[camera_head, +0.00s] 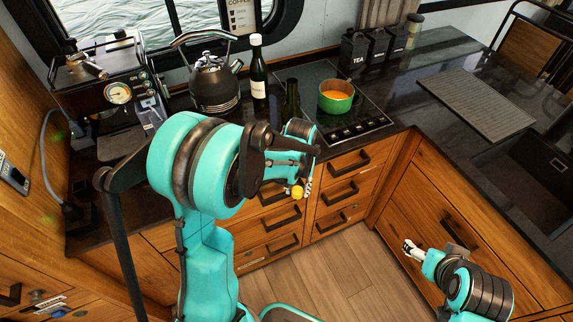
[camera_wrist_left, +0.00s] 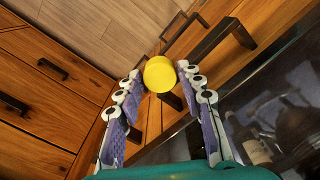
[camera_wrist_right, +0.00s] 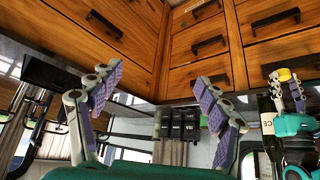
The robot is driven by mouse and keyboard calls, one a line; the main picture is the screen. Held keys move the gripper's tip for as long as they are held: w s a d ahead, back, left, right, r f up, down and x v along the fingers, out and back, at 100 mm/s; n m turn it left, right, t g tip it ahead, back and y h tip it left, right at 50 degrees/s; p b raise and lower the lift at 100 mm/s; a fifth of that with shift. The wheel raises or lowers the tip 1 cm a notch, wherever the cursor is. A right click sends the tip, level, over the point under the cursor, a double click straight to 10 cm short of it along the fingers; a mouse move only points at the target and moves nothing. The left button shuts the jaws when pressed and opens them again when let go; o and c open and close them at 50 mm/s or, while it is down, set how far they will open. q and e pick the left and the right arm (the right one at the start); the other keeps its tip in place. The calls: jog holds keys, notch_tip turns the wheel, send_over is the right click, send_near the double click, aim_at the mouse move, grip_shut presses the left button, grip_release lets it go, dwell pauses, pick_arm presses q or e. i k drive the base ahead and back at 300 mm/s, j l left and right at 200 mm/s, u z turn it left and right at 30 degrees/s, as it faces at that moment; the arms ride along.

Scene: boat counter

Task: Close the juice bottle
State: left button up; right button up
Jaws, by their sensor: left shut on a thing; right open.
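A yellow cap (camera_head: 297,191) is held between the fingertips of my left gripper (camera_head: 302,187), in front of the counter edge and drawers. The cap (camera_wrist_left: 159,74) also shows between the fingers in the left wrist view. A dark bottle with no visible cap (camera_head: 291,97) stands upright on the counter behind the left gripper; its lower part is hidden. Another dark bottle with a white top and label (camera_head: 258,80) stands to its left. Which one is the juice bottle I cannot tell. My right gripper (camera_head: 411,249) is open and empty, low in front of the right-hand drawers.
A green pot with orange contents (camera_head: 336,97) sits on the cooktop (camera_head: 365,115). A kettle (camera_head: 214,85) and a coffee machine (camera_head: 115,90) stand to the left. Black canisters (camera_head: 354,50) line the back. The counter right of the cooktop is mostly clear.

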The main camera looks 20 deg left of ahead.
aim_at(291, 109)
jog(key=u, duration=0.4)
jog(key=i+l+u, duration=0.1)
jog(key=u, duration=0.35)
jog(key=l+u, duration=0.15)
jog(key=u, duration=0.25)
jog(key=l+u, duration=0.1)
jog(key=u, duration=0.35)
jog(key=l+u, duration=0.1)
jog(key=u, duration=0.3)
